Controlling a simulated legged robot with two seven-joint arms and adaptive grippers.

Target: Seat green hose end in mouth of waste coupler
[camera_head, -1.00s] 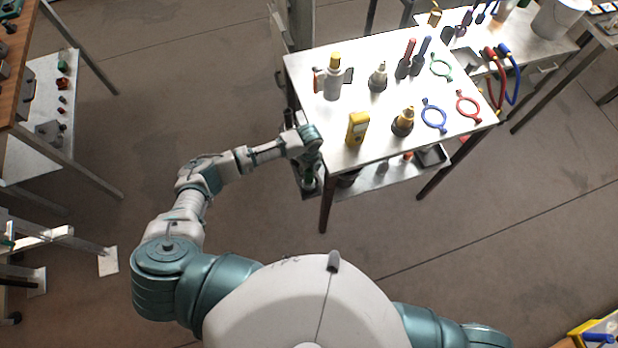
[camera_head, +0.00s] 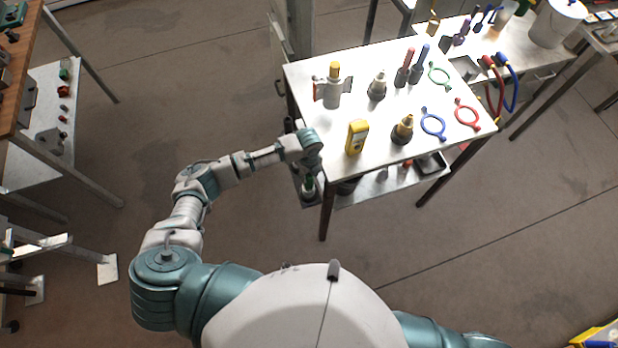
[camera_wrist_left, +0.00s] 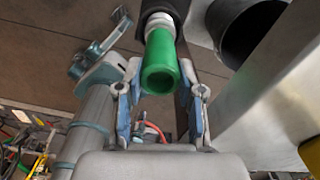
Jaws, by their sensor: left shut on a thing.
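The green hose end (camera_wrist_left: 160,68) is a short hollow tube with its open end facing the camera in the left wrist view. My left gripper (camera_wrist_left: 161,84) is shut on it, one finger on each side. At its far end the tube meets a white ringed fitting (camera_wrist_left: 158,20) with a dark collar, apparently the waste coupler. I cannot tell how deep the tube sits in it. In the head view a bit of green (camera_head: 308,183) shows below my left wrist, beside the table's near left corner; the fingers are mostly hidden there. My right gripper is not in view.
The metal table (camera_head: 385,120) stands right of my left arm, its leg (camera_head: 326,210) close by. On top are a yellow meter (camera_head: 356,137), brass fittings and coloured rings. A dark cylinder (camera_wrist_left: 232,35) is near the hose end.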

